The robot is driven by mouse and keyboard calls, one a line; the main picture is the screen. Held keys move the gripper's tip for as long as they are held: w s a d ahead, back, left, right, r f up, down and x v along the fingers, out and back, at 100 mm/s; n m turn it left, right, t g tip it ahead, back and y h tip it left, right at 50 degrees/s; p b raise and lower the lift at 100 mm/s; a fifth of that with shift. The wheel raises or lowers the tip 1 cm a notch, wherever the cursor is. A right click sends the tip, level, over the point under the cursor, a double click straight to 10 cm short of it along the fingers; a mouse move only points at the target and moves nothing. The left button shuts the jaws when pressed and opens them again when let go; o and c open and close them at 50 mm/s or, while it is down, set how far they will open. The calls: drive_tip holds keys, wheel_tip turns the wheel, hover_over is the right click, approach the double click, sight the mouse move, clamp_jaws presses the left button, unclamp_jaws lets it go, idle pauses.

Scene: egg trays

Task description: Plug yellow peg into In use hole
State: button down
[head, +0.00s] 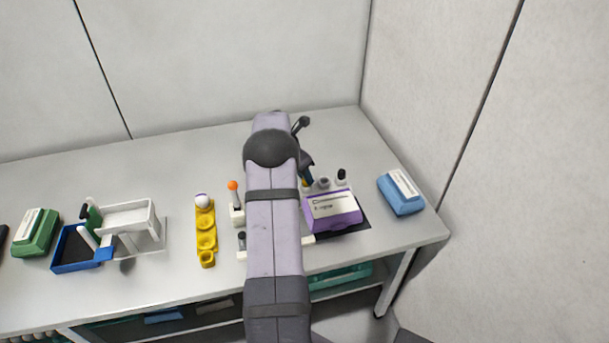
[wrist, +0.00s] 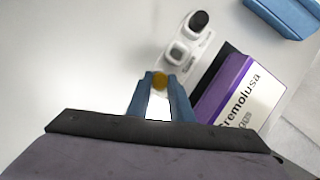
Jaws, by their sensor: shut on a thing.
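My gripper (wrist: 160,88) has its blue fingers close together around the yellow peg (wrist: 160,78), whose round top shows between the tips. In the head view my gripper (head: 307,174) is partly behind my arm, at the left end of a white peg holder (head: 323,184). In the wrist view the white holder (wrist: 190,58) has a black peg (wrist: 199,20) at its far end and a raised, empty-looking socket (wrist: 178,52) in the middle. The yellow peg is nearest the holder's near end. The fingers hide its lower part, so I cannot tell whether it is seated. The holder's lettering is unreadable.
A purple box (head: 333,208) with a white label stands in front of the holder, close on the gripper's right. A blue box (head: 401,193) is farther right. A yellow egg tray (head: 206,238) and a white stand with an orange knob (head: 233,186) are left of my arm.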

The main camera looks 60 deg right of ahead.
drive_tip(key=c, duration=1.5)
unclamp_jaws()
drive_tip(key=b+v, duration=0.1)
drive_tip(key=v, duration=0.6)
drive_tip(key=shift+r+b, duration=0.15)
drive_tip(key=shift+b, duration=0.15)
wheel_tip(320, 180, up, 6)
drive_tip(key=p, duration=0.6)
drive_tip(key=shift+r+p, duration=1.75)
drive_tip(key=shift+p, duration=0.5)
drive_tip(key=shift+f+b, duration=0.45)
drive_tip(key=shift+f, duration=1.35)
